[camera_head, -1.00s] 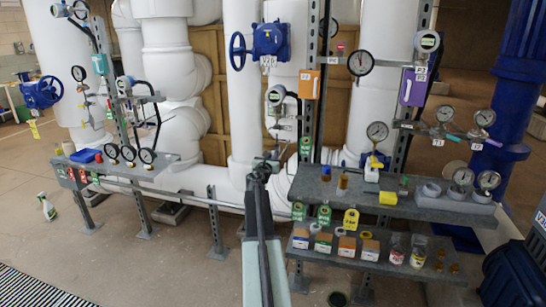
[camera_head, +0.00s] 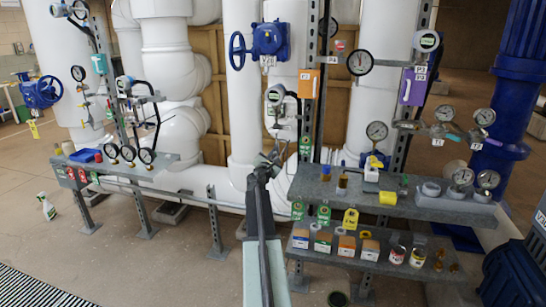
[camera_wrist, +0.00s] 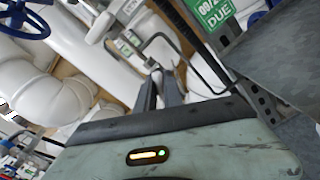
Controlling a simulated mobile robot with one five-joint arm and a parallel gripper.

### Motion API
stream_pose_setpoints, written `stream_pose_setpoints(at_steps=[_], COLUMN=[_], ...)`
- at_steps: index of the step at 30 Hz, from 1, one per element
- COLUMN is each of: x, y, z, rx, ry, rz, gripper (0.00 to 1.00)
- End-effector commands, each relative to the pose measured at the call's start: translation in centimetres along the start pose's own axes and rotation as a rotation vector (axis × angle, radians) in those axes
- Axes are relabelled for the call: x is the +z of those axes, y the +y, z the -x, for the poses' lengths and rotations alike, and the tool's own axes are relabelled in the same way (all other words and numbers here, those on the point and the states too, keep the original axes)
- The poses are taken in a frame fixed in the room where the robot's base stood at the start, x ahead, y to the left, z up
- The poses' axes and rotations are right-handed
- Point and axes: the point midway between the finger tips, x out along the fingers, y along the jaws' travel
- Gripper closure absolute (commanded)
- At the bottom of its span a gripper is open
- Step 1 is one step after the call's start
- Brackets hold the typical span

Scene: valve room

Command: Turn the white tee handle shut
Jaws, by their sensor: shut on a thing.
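My gripper (camera_head: 274,156) is in front of the white pipes at the picture's middle, below a gauge transmitter (camera_head: 276,94) on its small manifold. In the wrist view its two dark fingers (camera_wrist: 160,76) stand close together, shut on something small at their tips. The white tee handle cannot be made out as a separate shape in either view; the fingers hide what they hold. Thin bent tubing (camera_wrist: 163,37) and small valve fittings (camera_wrist: 122,46) show just beyond the fingertips.
A grey two-tier shelf (camera_head: 440,207) with boxes, jars and gauges stands close to the right of my arm. A blue handwheel valve (camera_head: 268,40) is above. A green DUE tag (camera_wrist: 213,12) hangs near the wrist. Bare floor (camera_head: 170,255) lies to the left.

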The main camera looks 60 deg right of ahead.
Motion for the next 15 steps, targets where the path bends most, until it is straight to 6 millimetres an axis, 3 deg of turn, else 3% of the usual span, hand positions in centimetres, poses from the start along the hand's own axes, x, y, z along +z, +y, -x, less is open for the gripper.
stream_pose_setpoints(at_steps=[15], x=[-0.24], y=[-0.39], z=[0.12], rx=[0.001], ry=[0.002], rz=[-0.49], gripper=[1.0])
